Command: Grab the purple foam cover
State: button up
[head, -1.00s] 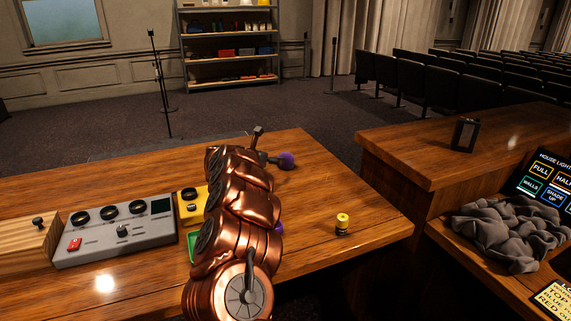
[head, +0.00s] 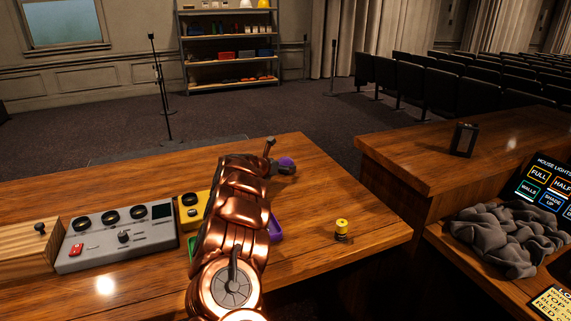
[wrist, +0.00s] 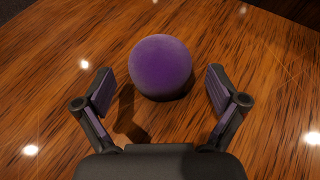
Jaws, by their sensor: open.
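The purple foam cover is a round, matte ball (wrist: 160,67) resting on the wooden desk in the wrist view. My gripper (wrist: 160,76) is open, with one finger to the left and one to the right of the ball. There is a gap on each side, and the ball sits mostly just beyond the fingertips. Nothing is held.
A small yellow-topped cylinder (head: 342,229) stands at right. The desk around the ball looks clear.

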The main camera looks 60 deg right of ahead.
jog(key=shift+p+x, duration=0.35)
jog(key=shift+x, duration=0.7)
jog(key=shift+d+f, duration=0.15)
jog(key=shift+d, duration=0.25)
jog(key=c, duration=0.8)
